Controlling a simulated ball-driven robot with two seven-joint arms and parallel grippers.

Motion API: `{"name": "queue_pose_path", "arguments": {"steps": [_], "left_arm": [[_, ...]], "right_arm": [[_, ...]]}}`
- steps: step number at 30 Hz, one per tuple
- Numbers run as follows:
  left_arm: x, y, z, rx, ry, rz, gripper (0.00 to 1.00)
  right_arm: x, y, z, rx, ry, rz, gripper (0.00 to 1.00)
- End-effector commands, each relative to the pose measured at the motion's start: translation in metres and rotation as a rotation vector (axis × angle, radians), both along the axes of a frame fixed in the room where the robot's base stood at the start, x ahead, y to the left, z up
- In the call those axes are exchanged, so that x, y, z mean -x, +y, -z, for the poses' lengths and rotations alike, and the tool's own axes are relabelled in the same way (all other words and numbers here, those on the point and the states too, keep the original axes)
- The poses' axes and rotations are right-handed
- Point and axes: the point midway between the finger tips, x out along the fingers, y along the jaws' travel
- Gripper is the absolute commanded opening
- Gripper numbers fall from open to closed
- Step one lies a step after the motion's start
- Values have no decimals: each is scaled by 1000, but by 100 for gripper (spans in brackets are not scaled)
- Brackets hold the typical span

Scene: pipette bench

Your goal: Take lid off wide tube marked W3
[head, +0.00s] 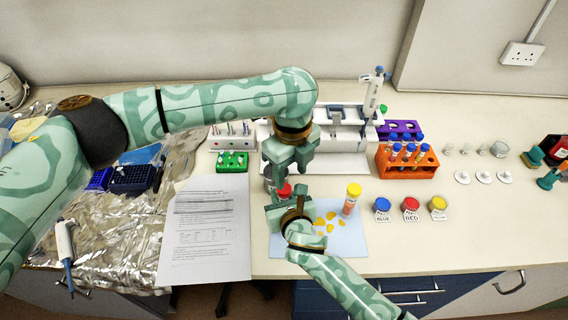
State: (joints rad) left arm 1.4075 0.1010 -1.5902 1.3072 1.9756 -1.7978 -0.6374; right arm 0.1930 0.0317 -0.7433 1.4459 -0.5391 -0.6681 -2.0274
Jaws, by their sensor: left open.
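A red lid (284,190) shows between my two grippers; the tube under it is mostly hidden. A wide tube with a yellow lid (353,190) and orange contents stands upright on the pale blue mat (348,238). I cannot read a W3 mark on either. My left gripper (284,178) points down from above, open, just over the red lid. My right gripper (284,203) comes from the front and lies close beside the red-lidded tube; its fingers are partly hidden, so I cannot tell whether they grip it.
Yellow-orange pieces (320,222) lie on the mat. Left of it are a printed sheet (208,235) and crumpled foil (110,245). An orange rack (408,168) holds blue-capped tubes.

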Motion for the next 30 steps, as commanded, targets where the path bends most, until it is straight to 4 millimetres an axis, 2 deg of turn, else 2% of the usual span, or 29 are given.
{"name": "queue_pose_path", "arguments": {"steps": [6, 11, 24, 30], "left_arm": [[-4, 5, -15, 10, -5, 258, 48], [-10, 14, -15, 5, -15, 330, 48], [-11, 15, 49, 3, -17, 336, 48], [-11, 15, 59, 4, -19, 338, 48]], "right_arm": [[0, 0, 0, 0, 0, 0, 0], [0, 0, 0, 0, 0, 0, 0], [0, 0, 0, 0, 0, 0, 0], [0, 0, 0, 0, 0, 0, 0]]}}
